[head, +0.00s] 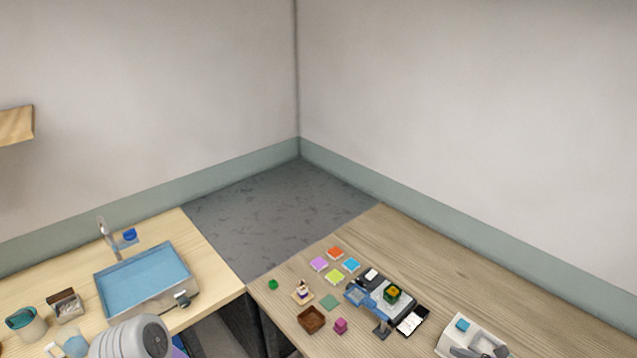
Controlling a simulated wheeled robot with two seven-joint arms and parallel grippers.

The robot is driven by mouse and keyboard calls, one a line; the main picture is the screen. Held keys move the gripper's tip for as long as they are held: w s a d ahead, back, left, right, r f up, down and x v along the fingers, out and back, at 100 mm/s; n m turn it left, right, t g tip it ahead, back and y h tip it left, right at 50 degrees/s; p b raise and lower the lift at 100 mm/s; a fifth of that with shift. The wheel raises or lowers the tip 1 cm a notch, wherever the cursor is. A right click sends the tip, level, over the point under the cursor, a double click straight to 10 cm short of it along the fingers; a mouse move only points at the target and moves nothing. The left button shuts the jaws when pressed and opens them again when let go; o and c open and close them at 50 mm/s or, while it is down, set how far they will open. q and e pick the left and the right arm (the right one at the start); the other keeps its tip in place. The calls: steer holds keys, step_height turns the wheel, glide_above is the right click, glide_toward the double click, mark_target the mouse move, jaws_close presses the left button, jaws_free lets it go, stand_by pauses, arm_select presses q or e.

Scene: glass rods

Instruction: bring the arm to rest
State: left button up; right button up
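A rounded grey link of my own arm shows at the bottom left edge, in front of the counter. Neither gripper's fingers can be made out in the head view. No glass rods can be told apart at this size. A small dark box (65,305) with pale contents stands at the left of the light wood counter (215,262).
A sink (146,283) with blue inside and a tap (107,238) is on the left counter. The right table (480,280) holds coloured squares (335,276), a brown tray (311,320), a dark device (385,297) and a white holder (470,338). Its far right is clear.

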steer(key=s+a+f+n+g+h, duration=0.3)
steer(key=s+a+f+n+g, duration=0.2)
steer(key=s+a+f+n, duration=0.55)
steer(key=s+a+f+n+g+h, duration=0.2)
steer(key=s+a+f+n+g, duration=0.35)
steer(key=a+n, duration=0.95)
arm_select(q)
step_height(320, 180, down, 18)
steer(key=b, duration=1.7)
steer(key=shift+r+b, duration=0.15)
steer(key=shift+b, duration=0.2)
arm_select(e)
step_height(320, 180, down, 17)
steer(key=t, duration=0.1)
steer(key=shift+a+m, duration=0.3)
steer(key=shift+m, duration=0.15)
arm_select(q)
steer(key=shift+w, duration=0.1)
arm_select(e)
steer(key=shift+r, duration=0.1)
steer(key=shift+c, duration=0.2)
